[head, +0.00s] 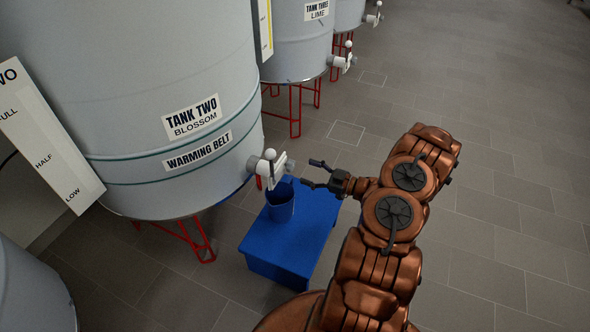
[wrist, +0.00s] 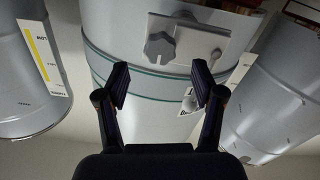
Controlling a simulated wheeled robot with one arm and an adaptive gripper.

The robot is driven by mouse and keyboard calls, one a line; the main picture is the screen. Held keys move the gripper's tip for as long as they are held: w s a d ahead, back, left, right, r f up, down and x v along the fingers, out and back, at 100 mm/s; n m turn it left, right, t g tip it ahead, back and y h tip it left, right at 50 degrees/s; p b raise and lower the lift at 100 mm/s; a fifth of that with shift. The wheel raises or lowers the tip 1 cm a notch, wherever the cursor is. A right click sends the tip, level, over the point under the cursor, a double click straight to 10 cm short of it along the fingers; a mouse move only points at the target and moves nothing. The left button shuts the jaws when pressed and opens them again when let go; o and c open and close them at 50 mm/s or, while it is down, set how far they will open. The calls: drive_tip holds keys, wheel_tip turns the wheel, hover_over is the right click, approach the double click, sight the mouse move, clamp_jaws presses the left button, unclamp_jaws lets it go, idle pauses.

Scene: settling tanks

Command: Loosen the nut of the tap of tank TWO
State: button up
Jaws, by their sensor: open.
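Tank TWO (head: 150,80) is the large pale grey tank with "TANK TWO BLOSSOM" and "WARMING BELT" labels in the head view. Its tap (head: 257,166) sticks out low on its right side, with a rounded pale knob on top and a flat plate at its outer end. In the wrist view a grey lobed nut (wrist: 160,47) sits against a flat plate (wrist: 212,46) in front of the tank wall. My gripper (head: 309,173) is open and empty, a short gap to the right of the tap. In the wrist view its fingers (wrist: 161,84) stand apart, below the nut in the picture, not touching it.
A blue bucket (head: 280,208) stands on a blue block (head: 262,247) below the tap. Tank THREE (head: 298,50) with its own tap (head: 342,61) stands behind. Another tank (head: 28,295) is at lower left. The tiled floor at right is clear.

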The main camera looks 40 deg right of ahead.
sight(293, 167)
drive_tip(key=shift+b+x, duration=0.5)
drive_tip(key=shift+x, duration=2.35)
drive_tip(key=shift+c, duration=0.4)
drive_tip(key=c, duration=1.1)
drive_tip(key=shift+o, duration=0.2)
